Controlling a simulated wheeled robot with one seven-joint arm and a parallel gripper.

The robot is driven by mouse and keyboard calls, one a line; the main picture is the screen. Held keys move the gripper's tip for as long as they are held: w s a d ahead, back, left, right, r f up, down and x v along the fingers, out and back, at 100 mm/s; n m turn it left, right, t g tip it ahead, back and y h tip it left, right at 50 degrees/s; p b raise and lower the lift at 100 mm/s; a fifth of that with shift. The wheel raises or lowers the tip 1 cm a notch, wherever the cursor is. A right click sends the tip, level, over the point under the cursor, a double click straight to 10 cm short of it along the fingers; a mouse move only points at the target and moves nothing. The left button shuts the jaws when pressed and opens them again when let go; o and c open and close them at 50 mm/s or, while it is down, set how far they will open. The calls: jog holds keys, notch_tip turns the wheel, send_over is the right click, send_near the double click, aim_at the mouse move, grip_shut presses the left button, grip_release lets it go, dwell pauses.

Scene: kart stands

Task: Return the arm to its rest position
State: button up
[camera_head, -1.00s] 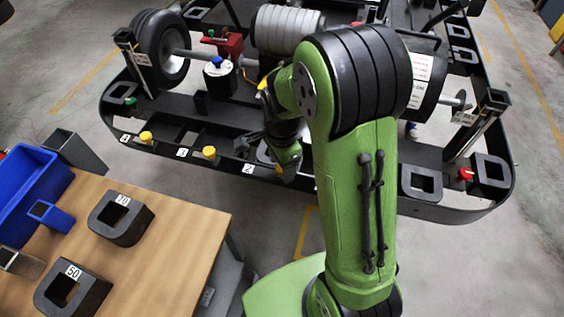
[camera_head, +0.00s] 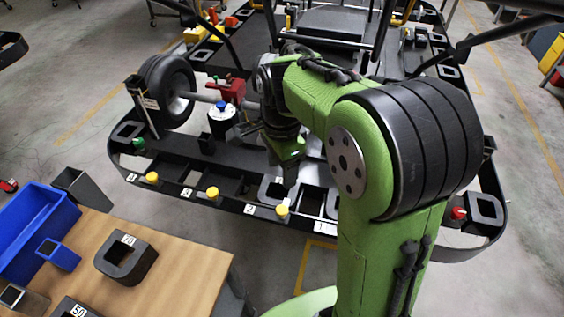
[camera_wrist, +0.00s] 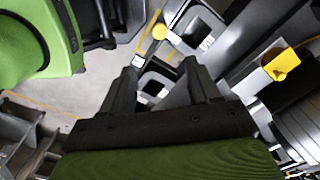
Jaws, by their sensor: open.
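My green arm reaches over the near side of the black kart frame (camera_head: 130,165), with its elbow bent at the right. My gripper (camera_head: 290,182) points down over the frame's near rail in the head view, and its fingertips are partly hard to make out. In the wrist view my gripper (camera_wrist: 160,80) shows two dark fingers spread apart with nothing between them.
A wooden table (camera_head: 190,260) at lower left holds a blue bin (camera_head: 35,225) and a black block marked 70 (camera_head: 125,255). A wheel (camera_head: 168,90) and red clamp (camera_head: 232,90) stand on the kart's left. Grey floor lies between table and kart.

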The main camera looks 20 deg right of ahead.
dwell(0.4)
jog(key=s+r+n+t, duration=0.2)
jog(key=s+n, duration=0.6)
jog(key=s+r+n+t, duration=0.3)
jog(key=s+n, duration=0.5)
jog(key=s, duration=0.1)
jog(key=shift+t, duration=0.3)
jog(key=shift+r, duration=0.1)
